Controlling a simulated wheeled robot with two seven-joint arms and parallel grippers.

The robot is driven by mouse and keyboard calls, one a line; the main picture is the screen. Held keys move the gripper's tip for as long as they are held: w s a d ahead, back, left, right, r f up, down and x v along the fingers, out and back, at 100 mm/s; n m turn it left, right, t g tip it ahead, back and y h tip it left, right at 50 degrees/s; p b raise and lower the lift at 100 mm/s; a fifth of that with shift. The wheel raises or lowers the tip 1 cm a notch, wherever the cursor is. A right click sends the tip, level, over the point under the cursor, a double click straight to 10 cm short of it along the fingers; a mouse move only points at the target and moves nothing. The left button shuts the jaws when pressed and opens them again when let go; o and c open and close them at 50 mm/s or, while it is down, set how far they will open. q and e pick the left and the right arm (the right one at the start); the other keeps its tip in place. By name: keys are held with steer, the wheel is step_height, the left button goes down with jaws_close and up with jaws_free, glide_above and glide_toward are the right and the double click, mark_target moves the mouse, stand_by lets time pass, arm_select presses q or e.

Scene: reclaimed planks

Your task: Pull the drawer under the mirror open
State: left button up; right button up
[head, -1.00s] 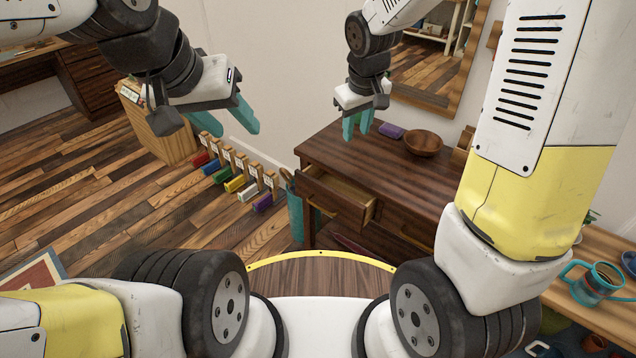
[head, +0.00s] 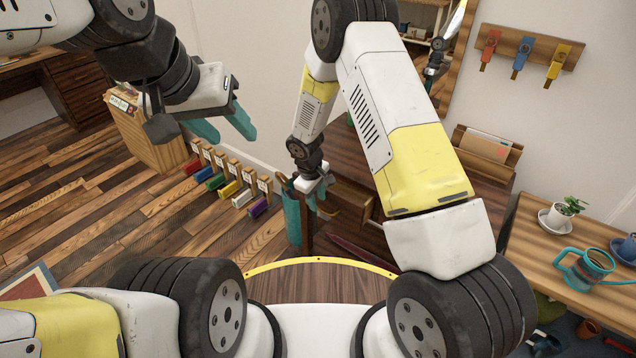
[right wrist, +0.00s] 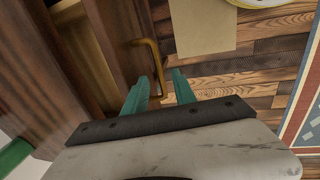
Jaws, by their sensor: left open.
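The dark wooden table stands under the mirror (head: 456,70). Its left drawer (head: 352,194) stands partly open, and my right arm hides much of the table. My right gripper (head: 318,198) is low at the drawer's front. In the right wrist view, the drawer front (right wrist: 112,38) bears a brass bar handle (right wrist: 153,58). The fingers of my right gripper (right wrist: 159,84) are apart, with the handle's lower end between them; contact is not clear. My left gripper (head: 229,132) is open and empty, in the air left of the table.
A teal bin (head: 292,215) stands close left of the drawer. Several coloured blocks (head: 228,189) line the wall. A letter holder (head: 487,146) stands on the dark table.

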steer(key=shift+w+d+f, duration=0.1)
steer(key=shift+w+f, duration=0.05)
steer(key=shift+f, duration=0.6)
steer(key=shift+w+d+f, duration=0.1)
steer(key=shift+f, duration=0.6)
jaws_close()
stand_by(0.3)
